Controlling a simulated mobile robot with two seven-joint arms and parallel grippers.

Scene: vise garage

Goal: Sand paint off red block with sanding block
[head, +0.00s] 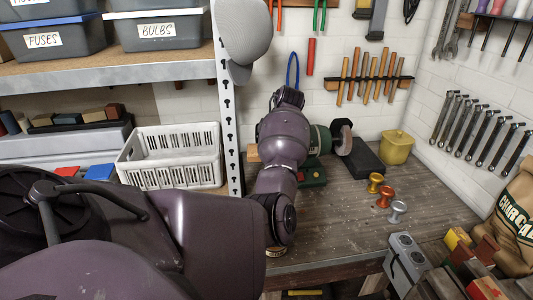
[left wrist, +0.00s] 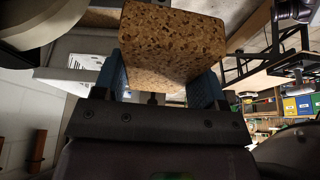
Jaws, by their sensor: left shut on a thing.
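My left gripper (left wrist: 165,88) is shut on a brown speckled, cork-like block, apparently the sanding block (left wrist: 170,42). The block sits between the blue fingers and stands out past their tips. In the head view my left arm reaches over the workbench, and its gripper is hidden behind the arm. Several red-faced blocks show, one of them in the pile (head: 487,288) at the lower right; I cannot tell which is the task's red block. My right gripper is in neither view.
A green bench grinder (head: 322,140) stands behind my arm on the workbench (head: 330,215). A yellow container (head: 397,147) and several small metal knobs (head: 384,196) stand to its right. A white basket (head: 170,155) is on the left shelf. The front middle of the bench is clear.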

